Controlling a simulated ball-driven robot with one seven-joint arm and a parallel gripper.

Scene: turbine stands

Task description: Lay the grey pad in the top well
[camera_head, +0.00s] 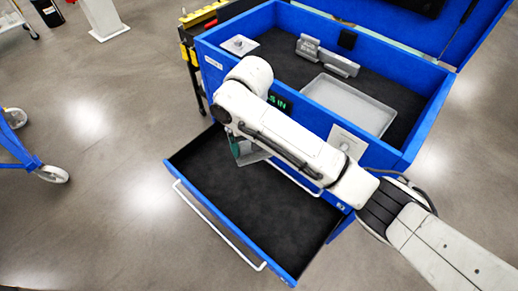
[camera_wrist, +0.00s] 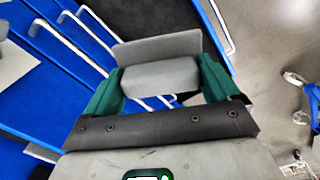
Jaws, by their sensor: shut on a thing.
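A blue chest has an open top well (camera_head: 277,67) with a dark floor. My gripper (camera_head: 243,150) is outside the well, in front of the chest and above the pulled-out drawer, partly hidden behind my arm. In the wrist view, its green fingers (camera_wrist: 160,72) are shut on the grey pad (camera_wrist: 158,47), which shows as a flat grey plate with a thicker grey block on the near side. In the head view only a sliver of the pad (camera_head: 255,156) shows below my arm.
In the well lie a grey tray (camera_head: 349,103) at the right, a labelled grey block (camera_head: 327,56) at the back, and a small plate with a knob (camera_head: 239,45) at the left corner. The black-lined drawer (camera_head: 245,205) is empty where visible. The blue lid stands open.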

